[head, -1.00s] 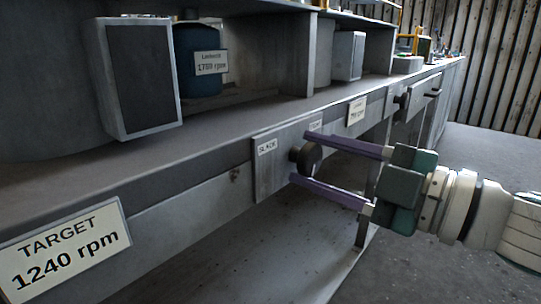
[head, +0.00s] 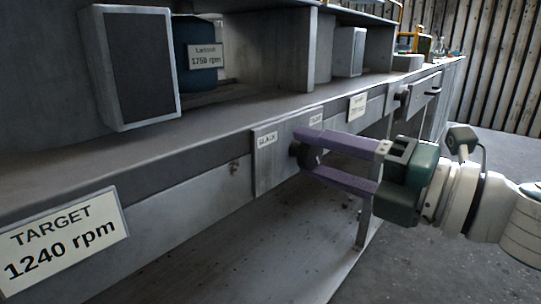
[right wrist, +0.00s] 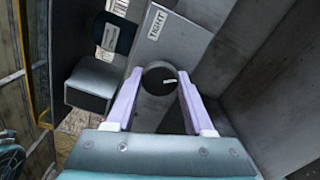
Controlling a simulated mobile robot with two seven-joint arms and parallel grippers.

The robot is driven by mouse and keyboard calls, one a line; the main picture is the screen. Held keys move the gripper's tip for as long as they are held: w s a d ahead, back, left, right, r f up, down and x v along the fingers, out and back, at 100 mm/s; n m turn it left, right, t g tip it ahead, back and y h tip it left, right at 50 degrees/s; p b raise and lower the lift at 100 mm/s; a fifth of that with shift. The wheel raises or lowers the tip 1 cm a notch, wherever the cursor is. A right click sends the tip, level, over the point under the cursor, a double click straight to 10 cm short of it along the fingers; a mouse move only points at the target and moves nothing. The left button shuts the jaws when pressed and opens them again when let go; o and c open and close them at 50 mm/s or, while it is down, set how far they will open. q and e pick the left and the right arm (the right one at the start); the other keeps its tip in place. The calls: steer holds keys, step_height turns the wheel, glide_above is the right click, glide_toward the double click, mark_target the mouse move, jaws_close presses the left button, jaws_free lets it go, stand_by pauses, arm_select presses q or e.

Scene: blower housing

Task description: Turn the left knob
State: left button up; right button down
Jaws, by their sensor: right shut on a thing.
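The left knob (head: 306,156) is a dark round knob on a grey plate (head: 275,172) on the bench's front edge. The plate has a "SLACK" label (head: 267,139) at its left and a partly legible label (head: 316,119) at its right. My right gripper (head: 309,154) has its purple fingers shut on the knob, one on each side. In the right wrist view the knob (right wrist: 159,76) sits between the fingertips, with a small white mark on its face and a "TIGHT" label (right wrist: 157,23) beyond. My left gripper is not in view.
A sign (head: 62,240) reads "TARGET 1240 rpm". A small display label (head: 206,57) on a blue cylinder seems to read about 1750 rpm. Another knob (head: 399,98) and label (head: 357,107) are farther along the bench. A support leg (head: 364,222) stands below my gripper.

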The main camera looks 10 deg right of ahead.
steer(key=shift+n, duration=0.6)
steer(key=shift+c, duration=1.4)
jaws_free()
steer(key=v, duration=1)
